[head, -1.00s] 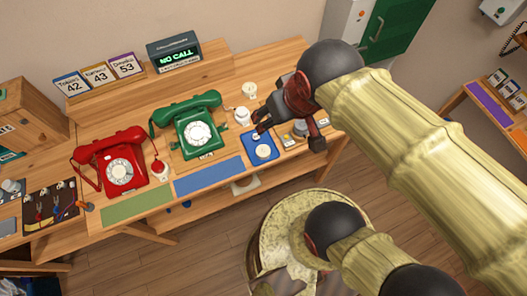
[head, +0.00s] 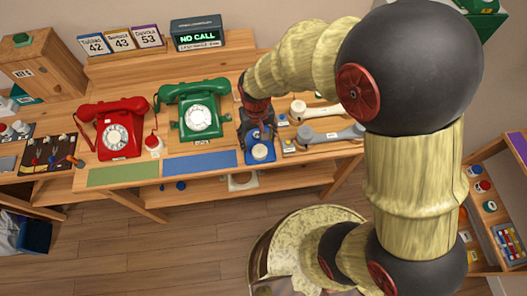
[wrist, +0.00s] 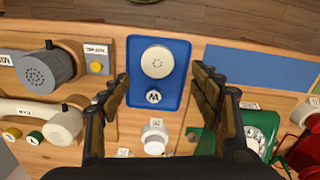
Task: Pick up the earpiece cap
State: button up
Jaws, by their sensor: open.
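The earpiece cap, a round cream disc with small holes (wrist: 157,61), lies on a blue tray (wrist: 174,92). In the head view the cap (head: 260,151) is near the front of the tray (head: 250,160). In the head view my gripper (head: 257,132) is just behind the cap. The exact height above the tray is unclear.
A green phone (head: 195,110) and a red phone (head: 120,128) stand to the left. A cream handset (head: 316,112) and a grey handset (head: 332,135) lie to the right. A white knobbed part (wrist: 155,135) is near the tray. The blue mat (head: 200,163) is clear.

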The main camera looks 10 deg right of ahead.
aim_at(259, 150)
jog(key=shift+d+f, duration=0.2)
jog(key=shift+f, duration=0.65)
notch_tip(259, 150, down, 5)
jog(key=b, duration=0.2)
jog(key=shift+w+b, duration=0.1)
jog(key=shift+b, duration=0.25)
jog(key=shift+c, duration=0.8)
jog(key=c, duration=0.7)
jog(key=shift+c, duration=0.6)
jog(key=shift+r, duration=0.15)
